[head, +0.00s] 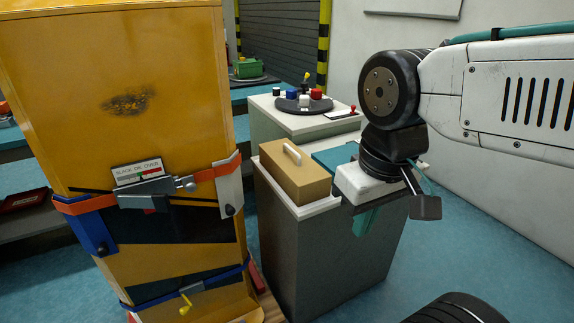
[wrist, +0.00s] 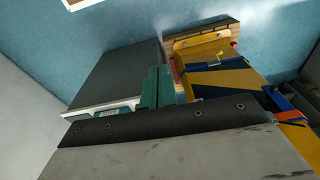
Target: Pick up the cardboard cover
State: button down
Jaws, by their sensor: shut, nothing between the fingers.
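The cardboard cover (head: 294,178) is a tan box with a pale handle on top. It sits on the left part of a grey cabinet's white top in the head view. I cannot make it out in the wrist view. My gripper (head: 365,222) points down at the right of the cover, apart from it, with its teal fingers in front of the cabinet's side. In the wrist view the teal fingers (wrist: 157,88) are together and hold nothing.
The grey cabinet (head: 318,245) bears the cover and a teal surface (head: 337,156) beside it. Behind, another cabinet carries a dark round tray (head: 290,106) with small coloured pieces. Blue floor is clear at right.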

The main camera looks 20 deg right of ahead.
aim_at(306, 182)
jog(key=u, duration=1.1)
jog(key=i, duration=1.2)
jog(key=z, duration=3)
